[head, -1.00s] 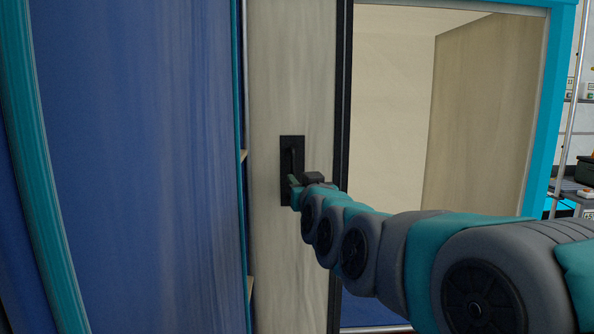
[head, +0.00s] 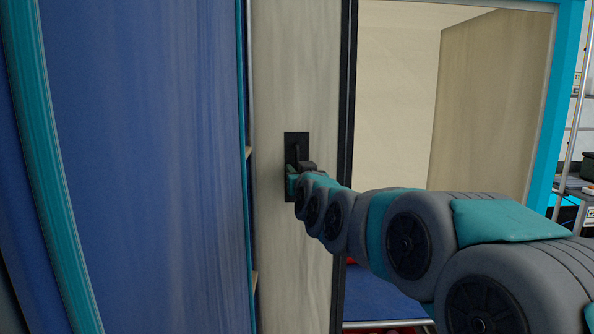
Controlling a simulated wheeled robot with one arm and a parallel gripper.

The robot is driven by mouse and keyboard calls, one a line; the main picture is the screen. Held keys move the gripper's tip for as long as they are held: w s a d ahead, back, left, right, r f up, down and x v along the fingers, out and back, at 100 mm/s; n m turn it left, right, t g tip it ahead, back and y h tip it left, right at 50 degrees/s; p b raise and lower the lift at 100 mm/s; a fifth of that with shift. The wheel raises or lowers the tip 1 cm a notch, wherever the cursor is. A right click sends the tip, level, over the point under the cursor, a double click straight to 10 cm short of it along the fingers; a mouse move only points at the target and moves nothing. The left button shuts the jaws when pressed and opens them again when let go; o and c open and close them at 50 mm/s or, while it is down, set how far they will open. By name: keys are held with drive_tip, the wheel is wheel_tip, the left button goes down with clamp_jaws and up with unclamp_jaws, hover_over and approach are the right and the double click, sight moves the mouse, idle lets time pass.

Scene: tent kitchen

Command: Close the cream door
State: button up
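The cream door (head: 290,80) stands upright left of centre in the head view, with a dark edge along its right side. A black handle plate (head: 291,140) with a handle sits on it at mid height. My gripper (head: 297,172) is at the handle, in front of the lower part of the plate. Its fingers are small and partly hidden by my arm, so I cannot tell whether they are closed around the handle. To the right of the door's dark edge is an opening with pale inner walls (head: 400,90).
A large blue panel with teal trim (head: 150,160) fills the left side. A bright blue frame (head: 562,110) borders the opening on the right. A metal rack (head: 578,130) with items stands at the far right. A blue floor (head: 375,300) shows low in the opening.

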clamp_jaws()
idle(1.2)
